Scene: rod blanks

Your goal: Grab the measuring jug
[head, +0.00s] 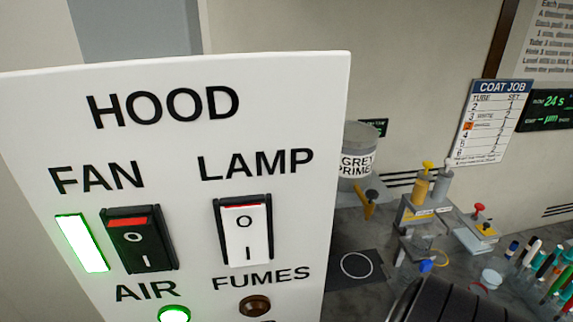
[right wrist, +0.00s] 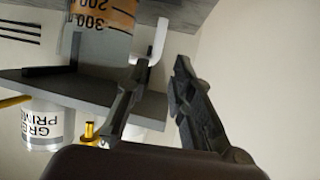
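The measuring jug (right wrist: 101,20) shows at the top of the right wrist view, which is upside down. It is clear, with 200 and 300 marks and an orange area behind them. A pale handle (right wrist: 159,38) sticks out on its right side. My right gripper (right wrist: 160,64) is open, with its dark fingers apart. The handle lies just beyond the fingertips, roughly in line with the gap; I see no contact. I cannot make out the jug in the head view. My left gripper is not in view.
A white hood panel (head: 180,90) with fan and lamp switches fills the left of the head view. Behind it are a grey primer tub (head: 358,165), a black ringed pad (head: 355,268), bench fixtures and several pens (head: 540,265). The tub also shows in the wrist view (right wrist: 42,125).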

